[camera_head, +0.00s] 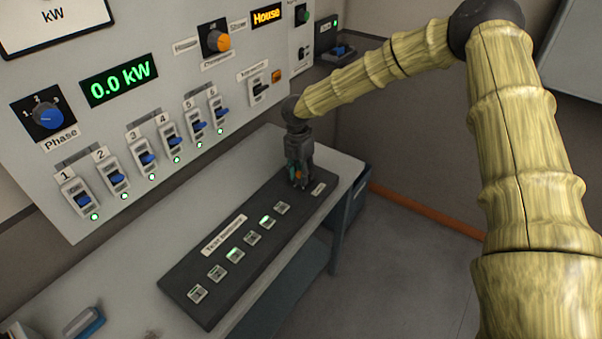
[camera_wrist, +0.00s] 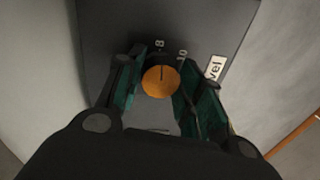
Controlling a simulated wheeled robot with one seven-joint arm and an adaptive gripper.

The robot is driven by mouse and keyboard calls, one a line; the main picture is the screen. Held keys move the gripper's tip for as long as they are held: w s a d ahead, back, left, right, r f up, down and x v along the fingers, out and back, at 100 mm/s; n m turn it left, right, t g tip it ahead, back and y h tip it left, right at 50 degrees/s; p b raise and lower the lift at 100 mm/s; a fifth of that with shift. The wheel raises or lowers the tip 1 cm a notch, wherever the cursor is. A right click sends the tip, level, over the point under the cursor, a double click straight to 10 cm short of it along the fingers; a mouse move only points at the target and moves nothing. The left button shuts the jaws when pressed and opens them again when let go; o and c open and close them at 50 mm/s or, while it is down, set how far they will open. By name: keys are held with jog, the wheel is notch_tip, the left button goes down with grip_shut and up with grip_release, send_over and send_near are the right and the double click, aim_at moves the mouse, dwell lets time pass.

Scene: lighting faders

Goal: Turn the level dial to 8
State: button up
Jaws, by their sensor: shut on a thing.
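The level dial (camera_wrist: 161,80) is an orange round knob on a dark control panel (camera_wrist: 110,22). A dark pointer line on it points up in the wrist view, roughly toward the printed 8 (camera_wrist: 160,43). A printed 10 (camera_wrist: 182,55) stands to the right of the 8. The other scale marks are hidden by my gripper. My gripper (camera_wrist: 158,88) has its green-padded fingers on both sides of the dial and is shut on it. In the head view my gripper (camera_head: 298,178) points down at the panel's far end and mostly hides the dial.
A label (camera_wrist: 215,67) ending in "vel" sits right of the dial. Several square buttons (camera_head: 235,254), some lit green, line the panel. The wall board (camera_head: 130,120) behind carries blue sliders, a phase knob (camera_head: 47,117) and a 0.0 kW display (camera_head: 118,81).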

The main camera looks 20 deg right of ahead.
aim_at(299, 172)
jog(key=shift+w+r, duration=0.1)
jog(key=o, duration=1)
jog(key=r, duration=1.1)
jog(key=shift+w+a+r, duration=0.2)
jog(key=shift+w+r, duration=0.15)
jog(key=shift+r, duration=0.05)
